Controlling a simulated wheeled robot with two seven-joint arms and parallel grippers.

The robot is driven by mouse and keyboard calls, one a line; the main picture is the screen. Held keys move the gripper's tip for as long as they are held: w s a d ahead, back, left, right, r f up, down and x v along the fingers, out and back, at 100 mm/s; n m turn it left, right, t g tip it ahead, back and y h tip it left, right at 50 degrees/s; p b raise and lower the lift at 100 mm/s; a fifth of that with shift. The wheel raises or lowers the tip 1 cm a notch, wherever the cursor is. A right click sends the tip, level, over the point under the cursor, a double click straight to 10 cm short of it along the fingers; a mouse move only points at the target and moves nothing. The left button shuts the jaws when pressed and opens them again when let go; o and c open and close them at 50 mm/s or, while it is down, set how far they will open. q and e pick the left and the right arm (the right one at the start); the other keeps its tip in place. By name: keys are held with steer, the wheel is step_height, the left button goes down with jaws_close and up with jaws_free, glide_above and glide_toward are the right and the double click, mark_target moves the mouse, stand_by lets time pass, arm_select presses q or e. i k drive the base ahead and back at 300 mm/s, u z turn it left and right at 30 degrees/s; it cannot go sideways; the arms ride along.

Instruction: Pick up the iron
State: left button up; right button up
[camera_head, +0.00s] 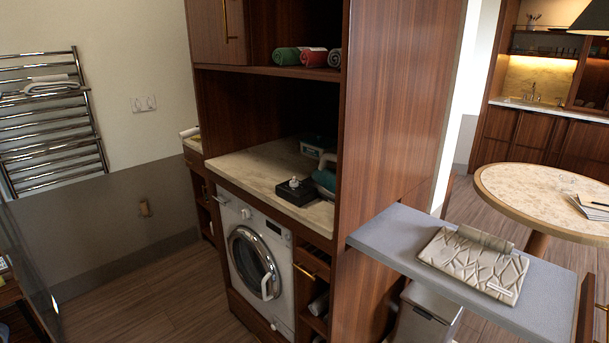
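A teal object with a pale handle, which looks like the iron (325,180), stands on the pale countertop (250,163) above the washing machine. It is close to the tall wooden side panel, which hides its right part. A black box (297,191) with a small white item on top sits directly to its left and front. A teal and white item (318,148) lies behind it, too small to identify. Neither of my grippers shows in this view.
A washing machine (258,265) is under the counter. Rolled towels (287,56) lie on the shelf above. A grey ledge (375,237) with a patterned bag (473,262) juts out at right, before a round table (520,183). Wooden floor (180,290) is clear at left.

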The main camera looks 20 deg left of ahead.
mark_target(325, 176)
steer(key=u, duration=0.7)
steer(key=i, duration=1.7)
steer(key=z, duration=0.55)
steer(key=k, duration=0.5)
steer(key=z, duration=1.65)
